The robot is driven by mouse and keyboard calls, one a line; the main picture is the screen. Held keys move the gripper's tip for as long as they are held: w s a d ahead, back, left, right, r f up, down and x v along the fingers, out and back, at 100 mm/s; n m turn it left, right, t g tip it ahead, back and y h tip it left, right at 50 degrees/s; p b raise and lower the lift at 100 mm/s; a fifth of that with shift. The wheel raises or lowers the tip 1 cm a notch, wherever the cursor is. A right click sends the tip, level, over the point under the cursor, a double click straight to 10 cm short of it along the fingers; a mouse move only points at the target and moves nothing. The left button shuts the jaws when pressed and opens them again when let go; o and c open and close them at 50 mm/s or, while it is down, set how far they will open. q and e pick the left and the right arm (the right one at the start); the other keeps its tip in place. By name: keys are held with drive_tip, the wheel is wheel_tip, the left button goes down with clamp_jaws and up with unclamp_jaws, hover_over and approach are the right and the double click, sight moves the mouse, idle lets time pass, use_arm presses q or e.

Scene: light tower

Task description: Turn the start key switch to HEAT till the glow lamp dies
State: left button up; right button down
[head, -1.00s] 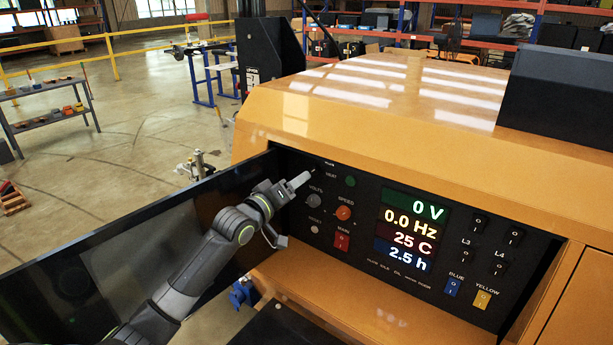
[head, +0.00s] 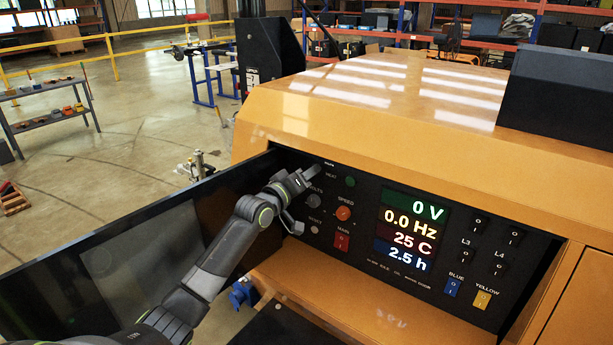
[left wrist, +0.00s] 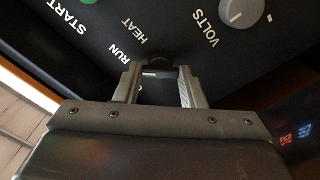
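The start key switch (left wrist: 158,64) is a dark knob on the black control panel in the left wrist view, near the labels RUN, HEAT and START. My left gripper (left wrist: 158,80) has its two fingers apart, one on each side of the knob; I cannot see firm contact. In the head view the left gripper (head: 311,172) is at the panel's upper left and hides the switch. A round dark green lamp or button (head: 350,181) sits beside the HEAT label and does not look brightly lit. I cannot make out a lit glow lamp. My right gripper is not in view.
The panel displays (head: 408,236) read 0 V, 0.0 Hz, 25 C and 2.5 h. The VOLTS knob (left wrist: 240,10), the orange SPEED knob (head: 343,213) and the red MAIN switch (head: 341,242) are close by. An open dark door (head: 130,250) stands left of the panel, behind my arm.

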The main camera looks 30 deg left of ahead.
use_arm(q)
drive_tip(key=c, duration=0.4)
drive_tip(key=shift+m+b, duration=2.5)
drive_tip(key=shift+m, duration=1.9)
